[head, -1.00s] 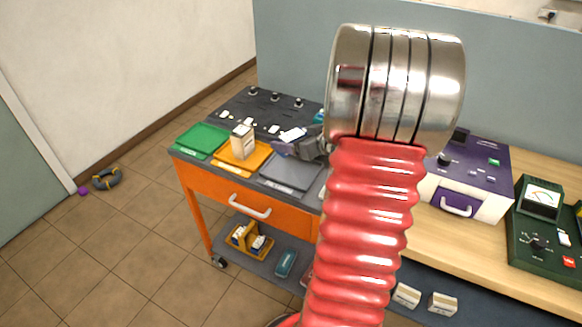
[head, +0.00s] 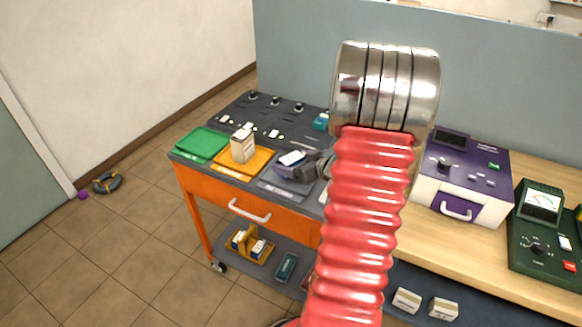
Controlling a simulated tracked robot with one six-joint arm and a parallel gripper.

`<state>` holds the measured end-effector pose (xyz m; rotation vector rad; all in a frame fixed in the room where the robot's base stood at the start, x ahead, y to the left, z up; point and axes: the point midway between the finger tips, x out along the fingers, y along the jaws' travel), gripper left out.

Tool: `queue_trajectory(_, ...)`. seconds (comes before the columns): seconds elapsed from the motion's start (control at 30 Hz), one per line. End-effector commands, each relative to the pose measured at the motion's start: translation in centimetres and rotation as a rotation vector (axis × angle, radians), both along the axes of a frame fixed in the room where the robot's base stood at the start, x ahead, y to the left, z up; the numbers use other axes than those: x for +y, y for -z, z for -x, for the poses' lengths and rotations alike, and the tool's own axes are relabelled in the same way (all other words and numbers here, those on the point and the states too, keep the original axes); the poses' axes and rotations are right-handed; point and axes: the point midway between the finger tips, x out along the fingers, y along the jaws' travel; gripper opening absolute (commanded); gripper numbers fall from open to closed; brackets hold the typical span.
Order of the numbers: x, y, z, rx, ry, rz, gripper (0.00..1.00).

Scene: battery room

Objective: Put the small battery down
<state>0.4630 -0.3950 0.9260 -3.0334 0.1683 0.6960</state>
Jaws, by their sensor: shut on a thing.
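The small battery (head: 291,158), a small block with a white top, is held in my gripper (head: 287,171). My gripper is shut on it, over the grey mat (head: 276,190) on the orange trolley. The jaws hide much of the battery's sides and part of the mat. I cannot tell whether the battery touches the mat. A taller white and tan battery (head: 243,145) stands upright on the orange mat (head: 231,168), left of my gripper. The green mat (head: 201,144) at the far left is empty.
The trolley's back panel (head: 262,117) has several knobs and white labels, with a teal object (head: 321,121) at its right. A purple and white case (head: 463,178) and a green meter (head: 541,225) stand on the wooden bench to the right. My red arm hides the middle.

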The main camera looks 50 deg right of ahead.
Motion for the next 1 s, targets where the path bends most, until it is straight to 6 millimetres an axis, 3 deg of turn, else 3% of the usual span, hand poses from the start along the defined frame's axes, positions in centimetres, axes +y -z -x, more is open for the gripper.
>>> queue_trajectory(0.2, 0.0, 1.7, 0.0, -0.003, 0.000, 0.001, 0.34)
queue_trajectory(0.6, -0.1, 2.0, 0.0, -0.003, 0.000, 0.002, 0.34)
queue_trajectory(0.63, 0.0, 2.0, 0.0, -0.001, 0.001, 0.001, 0.78)
queue_trajectory(0.87, -0.1, 2.0, 0.0, -0.001, 0.001, 0.001, 0.94)
queue_trajectory(1.0, -0.1, 2.0, 0.0, -0.001, 0.001, 0.001, 0.94)
